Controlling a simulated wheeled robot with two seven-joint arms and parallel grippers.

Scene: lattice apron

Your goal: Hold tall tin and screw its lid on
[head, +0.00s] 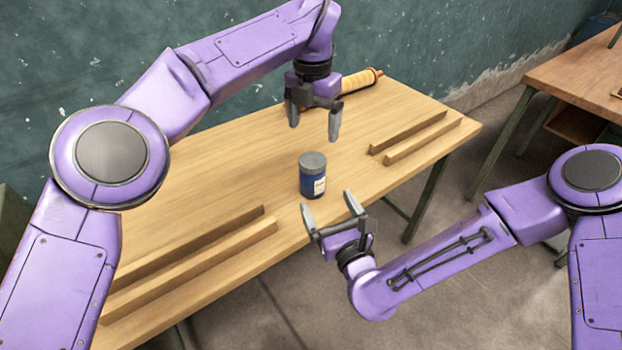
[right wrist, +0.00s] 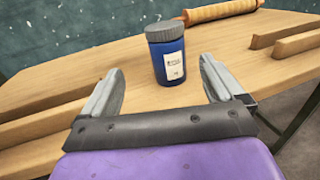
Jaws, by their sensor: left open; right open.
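The tall tin (head: 313,181) is dark blue with a white label and stands upright on the wooden table, near its front edge. Its grey lid (head: 312,161) sits on top; I cannot tell how tightly it is seated. My left gripper (head: 314,132) is open, above and behind the tin, with its fingers pointing down and nothing between them. My right gripper (head: 328,200) is open in front of the tin, low at the table edge. In the right wrist view the tin (right wrist: 169,62) with its lid (right wrist: 165,30) stands beyond the open fingers, apart from them.
Wooden rails stand on the table (head: 205,190) at the left (head: 200,262) and at the right (head: 420,138). A rolling pin (head: 358,81) lies at the back, partly behind my left gripper. Another table (head: 580,78) stands at the far right. The tabletop around the tin is clear.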

